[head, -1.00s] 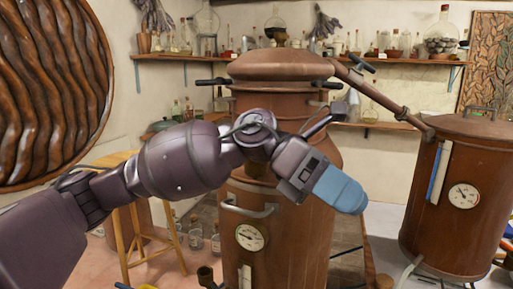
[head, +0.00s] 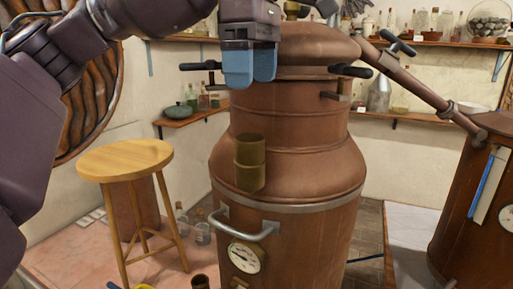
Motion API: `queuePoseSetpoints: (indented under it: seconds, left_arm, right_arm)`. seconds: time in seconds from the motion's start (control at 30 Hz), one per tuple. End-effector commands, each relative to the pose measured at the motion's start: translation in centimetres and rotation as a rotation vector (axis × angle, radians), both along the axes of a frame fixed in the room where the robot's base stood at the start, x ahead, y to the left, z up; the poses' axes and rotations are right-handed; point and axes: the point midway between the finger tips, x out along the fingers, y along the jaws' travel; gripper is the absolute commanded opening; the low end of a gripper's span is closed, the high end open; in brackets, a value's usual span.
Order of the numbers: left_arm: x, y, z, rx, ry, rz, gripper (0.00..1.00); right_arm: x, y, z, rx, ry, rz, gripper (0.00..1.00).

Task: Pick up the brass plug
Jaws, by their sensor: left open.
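A brass cylindrical piece (head: 250,150), which looks like the brass plug, shows upright against the front of the large copper still (head: 300,140). A small dark brass cup-like piece (head: 200,282) shows at the bottom edge. My right gripper is out of view.
Two black-handled clamps (head: 349,71) stick out at the still's shoulder. A metal handle (head: 245,232) and a gauge (head: 244,257) are on its lower front. A wooden stool (head: 125,161) stands at left. A second copper vessel (head: 470,215) stands at right, joined by a pipe (head: 425,86).

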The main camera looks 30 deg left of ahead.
Motion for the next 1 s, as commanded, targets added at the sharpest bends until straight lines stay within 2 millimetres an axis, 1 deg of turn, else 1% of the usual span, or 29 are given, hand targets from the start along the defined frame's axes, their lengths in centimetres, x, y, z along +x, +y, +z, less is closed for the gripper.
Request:
queuePoseSetpoints:
  seconds: [0.03,0.13,0.3,0.4,0.57,0.83,1.0]
  left_arm:
    - [0.0,0.1,-0.8,0.003,0.003,0.0,0.81]
    - [0.0,0.1,-2.5,0.003,0.005,0.0,0.81]
    - [0.0,0.0,-4.8,0.0,0.003,-0.001,0.81]
    - [0.0,0.1,-5.7,0.0,0.004,0.0,0.81]
    - [0.0,0.1,-6.5,-0.001,0.004,-0.001,0.81]
    - [-0.1,0.6,-10.0,0.0,0.005,-0.001,0.81]
    - [-0.1,0.6,-11.2,-0.002,0.003,-0.001,0.81]
  right_arm:
    - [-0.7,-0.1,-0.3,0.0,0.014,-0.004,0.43]
    - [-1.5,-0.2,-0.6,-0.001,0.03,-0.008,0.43]
    - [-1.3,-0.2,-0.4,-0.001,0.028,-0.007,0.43]
    - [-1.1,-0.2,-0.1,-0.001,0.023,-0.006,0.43]
    - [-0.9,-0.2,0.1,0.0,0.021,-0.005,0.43]
    - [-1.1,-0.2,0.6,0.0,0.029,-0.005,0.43]
    - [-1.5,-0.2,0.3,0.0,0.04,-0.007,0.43]
